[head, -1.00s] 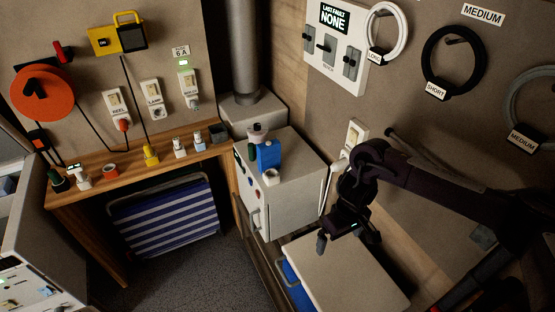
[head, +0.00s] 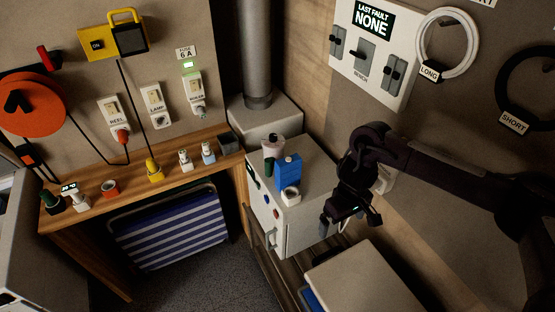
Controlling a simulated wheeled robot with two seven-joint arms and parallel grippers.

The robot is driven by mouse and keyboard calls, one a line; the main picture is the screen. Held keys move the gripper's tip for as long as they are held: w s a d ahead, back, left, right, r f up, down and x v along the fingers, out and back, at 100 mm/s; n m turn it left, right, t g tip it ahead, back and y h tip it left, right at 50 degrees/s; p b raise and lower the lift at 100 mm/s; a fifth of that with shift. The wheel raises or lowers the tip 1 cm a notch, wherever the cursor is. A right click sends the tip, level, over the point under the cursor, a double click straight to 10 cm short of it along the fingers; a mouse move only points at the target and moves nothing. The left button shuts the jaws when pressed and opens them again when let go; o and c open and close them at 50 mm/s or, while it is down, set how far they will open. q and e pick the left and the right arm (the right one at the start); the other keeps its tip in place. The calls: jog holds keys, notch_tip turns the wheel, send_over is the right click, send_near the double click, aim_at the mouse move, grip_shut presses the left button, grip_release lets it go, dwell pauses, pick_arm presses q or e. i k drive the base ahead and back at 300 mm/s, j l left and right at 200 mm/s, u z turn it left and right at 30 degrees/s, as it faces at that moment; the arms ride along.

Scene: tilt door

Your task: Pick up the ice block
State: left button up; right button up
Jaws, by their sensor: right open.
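No block that I can clearly tell to be ice shows. A blue upright block-like object (head: 288,170) stands on top of the pale cabinet (head: 306,228); I cannot tell whether it is the ice block. My right gripper (head: 350,222) is open and empty, fingers pointing down. In the picture it is just right of the cabinet and above the far end of the pale-lidded chest (head: 365,280). The chest's lid is down and its inside is hidden. My left gripper is not in view.
A small white cup (head: 290,196) and a dark-topped container (head: 273,148) stand beside the blue object. A wooden shelf (head: 130,178) with several small items runs along the left. A switch panel (head: 372,55) and cable rings (head: 447,45) hang on the right wall.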

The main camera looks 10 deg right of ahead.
aim_at(287, 169)
jog(key=i+j, duration=0.25)
jog(key=i, duration=0.2)
jog(key=i+j, duration=0.2)
jog(key=i, duration=0.25)
